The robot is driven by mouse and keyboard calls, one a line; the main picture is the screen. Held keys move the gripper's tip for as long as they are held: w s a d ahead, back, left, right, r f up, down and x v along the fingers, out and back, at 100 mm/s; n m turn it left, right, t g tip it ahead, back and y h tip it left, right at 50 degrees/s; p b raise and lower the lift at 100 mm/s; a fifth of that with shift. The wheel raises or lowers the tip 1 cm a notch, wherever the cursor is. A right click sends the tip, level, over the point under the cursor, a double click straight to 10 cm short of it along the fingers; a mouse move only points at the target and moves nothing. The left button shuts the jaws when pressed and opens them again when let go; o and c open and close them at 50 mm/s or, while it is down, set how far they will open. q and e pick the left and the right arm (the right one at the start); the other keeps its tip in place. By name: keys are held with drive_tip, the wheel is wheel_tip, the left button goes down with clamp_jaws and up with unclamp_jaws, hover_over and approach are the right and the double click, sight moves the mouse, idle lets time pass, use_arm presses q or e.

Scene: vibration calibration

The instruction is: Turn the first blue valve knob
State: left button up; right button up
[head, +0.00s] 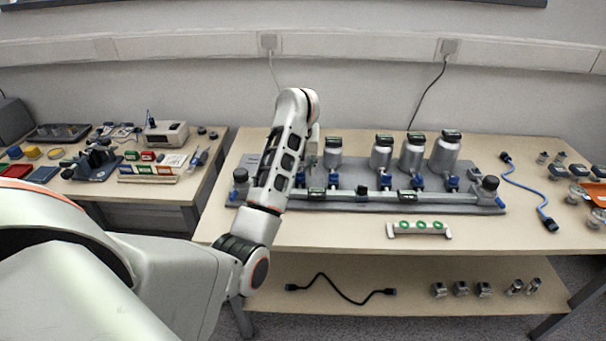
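A grey board (340,205) on the middle table carries a row of blue valve knobs along a horizontal pipe. Blue knobs show below the canisters: one (333,181) under the leftmost canister, another (385,182) to its right, and more farther right. A further blue spot (300,178) lies at the left, close beside my arm. My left arm reaches over the left part of the board. My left gripper (312,152) points down near this left end, mostly hidden behind the forearm. I cannot tell its opening or whether it touches a knob. My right gripper is out of view.
Several grey metal canisters (411,155) stand behind the pipe. A small holder with green rings (420,228) is in front. A blue cable (528,195) lies at the right. A cluttered table (150,190) stands left; the lower shelf (410,270) holds a black cable.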

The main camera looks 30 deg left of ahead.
sight(300, 175)
use_arm(q)
drive_tip(key=shift+x, duration=0.8)
drive_tip(key=shift+w+a+f, duration=0.1)
drive_tip(key=shift+w+f, duration=0.05)
drive_tip(key=shift+f, duration=0.15)
drive_tip(key=shift+r, duration=0.1)
clamp_jaws()
